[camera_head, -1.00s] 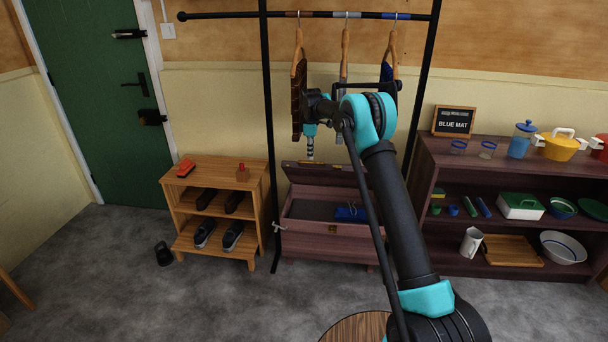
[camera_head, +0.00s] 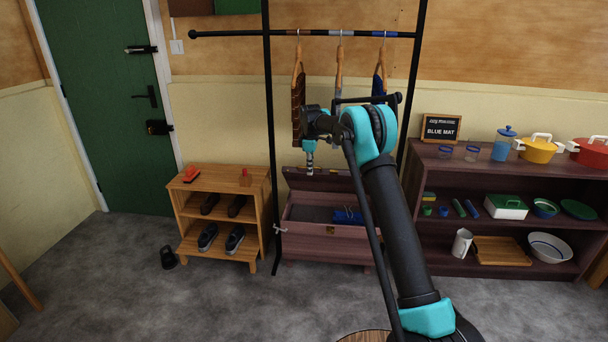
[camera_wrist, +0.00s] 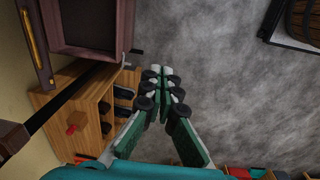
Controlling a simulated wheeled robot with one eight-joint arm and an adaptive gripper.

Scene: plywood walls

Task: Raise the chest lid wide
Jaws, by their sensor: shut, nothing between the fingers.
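The wooden chest (camera_head: 312,244) stands below the clothes rail, and its inside is visible. Its lid (camera_head: 332,184) is raised along the back edge. A blue item (camera_head: 347,216) lies inside at the right. My gripper (camera_head: 310,168) points down by the left part of the lid, and its fingers are closed and empty. In the wrist view the closed fingertips (camera_wrist: 161,70) are over the floor, apart from the chest (camera_wrist: 124,25) at upper left. The lid (camera_wrist: 33,42) shows there at the far left. My arm hides part of the chest's right side.
The rail's black post (camera_head: 270,130) rises close to my gripper. A shelf unit (camera_head: 430,260) with kitchenware stands right. The grey floor in front is clear.

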